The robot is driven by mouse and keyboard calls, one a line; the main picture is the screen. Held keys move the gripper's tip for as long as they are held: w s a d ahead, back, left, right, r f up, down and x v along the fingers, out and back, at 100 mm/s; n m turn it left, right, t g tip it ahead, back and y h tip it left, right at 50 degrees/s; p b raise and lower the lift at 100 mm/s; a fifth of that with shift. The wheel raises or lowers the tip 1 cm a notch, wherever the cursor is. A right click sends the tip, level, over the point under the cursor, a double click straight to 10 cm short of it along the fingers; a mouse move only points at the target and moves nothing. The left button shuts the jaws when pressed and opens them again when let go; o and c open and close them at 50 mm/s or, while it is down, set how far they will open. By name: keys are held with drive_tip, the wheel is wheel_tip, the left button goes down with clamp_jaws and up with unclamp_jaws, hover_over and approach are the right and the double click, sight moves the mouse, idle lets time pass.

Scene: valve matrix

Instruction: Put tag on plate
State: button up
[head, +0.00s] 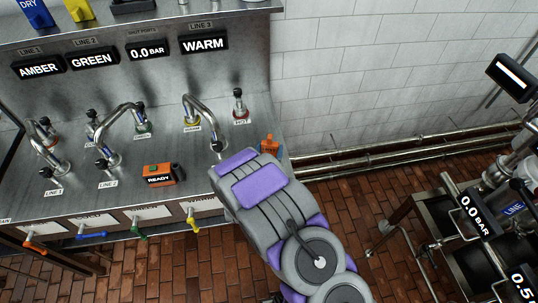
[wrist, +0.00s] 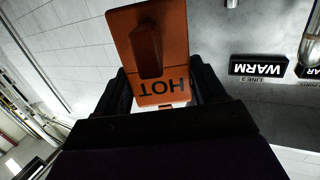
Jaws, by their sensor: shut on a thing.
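An orange tag (wrist: 165,45) marked HOT, with a raised ridge on its face, is between the two dark fingers of my gripper (wrist: 165,85) in the wrist view. The gripper is shut on it, and the lettering appears upside down. In the head view a bit of the orange tag (head: 270,144) shows past the end of my arm, over the right end of the steel bench (head: 215,160). My arm hides the gripper fingers there. I cannot tell which surface is the plate; small label plates such as the red-lettered one (head: 241,122) sit by the taps.
Curved taps (head: 200,118) stand on the bench left of my arm. An orange READY device (head: 160,174) lies near its front edge. Coloured valve handles (head: 192,220) stick out below. A WARM display (head: 204,44) is on the back panel. Pipes (head: 400,155) run along the white wall.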

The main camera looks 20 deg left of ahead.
drive_tip(key=shift+w+a, duration=0.25)
drive_tip(key=shift+w, duration=0.15)
drive_tip(key=f, duration=0.3)
drive_tip(key=shift+d+f+b, duration=0.25)
drive_tip(key=shift+f+b, duration=0.1)
drive_tip(key=o, duration=1)
drive_tip(key=shift+a, duration=0.1)
drive_tip(key=shift+s, duration=0.1)
drive_tip(key=s, duration=0.4)
drive_tip(key=s+d, duration=0.1)
drive_tip(key=s, duration=0.2)
drive_tip(key=s+d+r+p, duration=0.1)
drive_tip(key=s, duration=0.3)
drive_tip(key=shift+s, duration=0.35)
